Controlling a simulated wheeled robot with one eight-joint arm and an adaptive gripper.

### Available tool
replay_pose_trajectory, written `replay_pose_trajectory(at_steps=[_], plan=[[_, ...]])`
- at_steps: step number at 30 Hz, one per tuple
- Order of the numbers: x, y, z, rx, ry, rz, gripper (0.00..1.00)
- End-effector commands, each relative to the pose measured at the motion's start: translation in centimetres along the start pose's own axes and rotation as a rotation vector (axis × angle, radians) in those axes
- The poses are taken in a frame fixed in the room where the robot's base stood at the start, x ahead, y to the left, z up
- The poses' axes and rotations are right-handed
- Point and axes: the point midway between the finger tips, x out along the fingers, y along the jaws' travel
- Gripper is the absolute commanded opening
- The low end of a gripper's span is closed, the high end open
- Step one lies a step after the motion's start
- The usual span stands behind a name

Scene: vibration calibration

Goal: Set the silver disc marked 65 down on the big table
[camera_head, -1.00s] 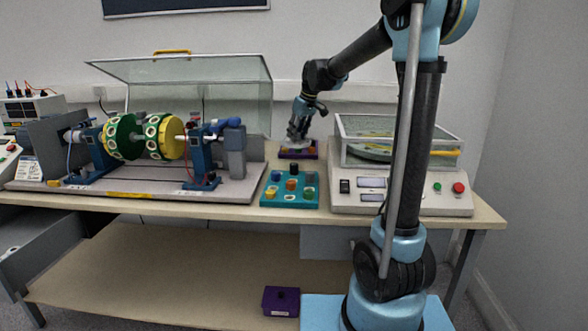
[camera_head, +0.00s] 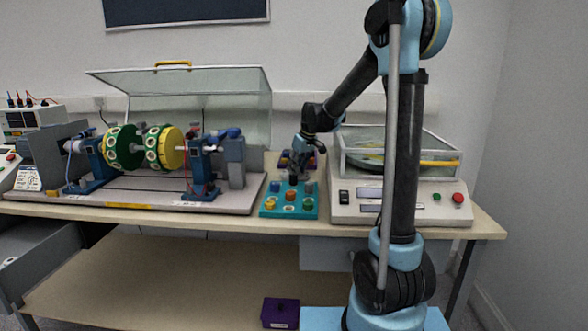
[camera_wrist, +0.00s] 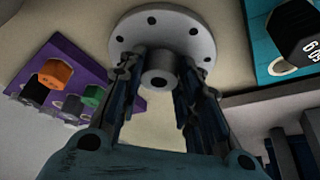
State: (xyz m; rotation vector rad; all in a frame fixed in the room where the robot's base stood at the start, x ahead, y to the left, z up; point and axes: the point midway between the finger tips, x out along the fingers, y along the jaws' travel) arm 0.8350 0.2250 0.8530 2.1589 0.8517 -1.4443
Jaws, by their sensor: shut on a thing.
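The silver disc (camera_wrist: 163,32) is a pale round flange with several holes around its rim and a central hub. In the wrist view my gripper (camera_wrist: 158,82) has its fingers on both sides of the hub, shut on the disc and holding it. No marking of 65 can be read. In the head view my gripper (camera_head: 306,165) hangs low over the big table (camera_head: 325,226), near the back edge of the teal tray; the disc cannot be made out there. Whether the disc touches the table cannot be told.
The teal tray (camera_head: 290,212) holds coloured weights; a black one (camera_wrist: 292,35) shows close at the right. A purple tray (camera_wrist: 67,62) with orange, black and green weights lies left in the wrist view. The rotor rig (camera_head: 150,190) and panelled machine (camera_head: 400,205) flank this strip.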

Motion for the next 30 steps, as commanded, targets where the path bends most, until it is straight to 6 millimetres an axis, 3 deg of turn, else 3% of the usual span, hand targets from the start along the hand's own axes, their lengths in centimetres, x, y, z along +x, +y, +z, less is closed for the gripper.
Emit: replay_pose_trajectory(at_steps=[8, 9, 11, 23, 30], plan=[[0.1, 0.0, 0.0, 0.0, 0.0, 0.0, 0.0], [0.1, 0.0, 0.0, 0.0, 0.0, 0.0, 0.41], [0.1, 0.0, 0.0, 0.0, 0.0, 0.0, 0.52], [-0.1, -0.1, -0.1, -0.001, 0.0, -0.001, 0.52], [-3.0, -0.1, -0.1, -0.001, 0.0, 0.0, 0.52]])
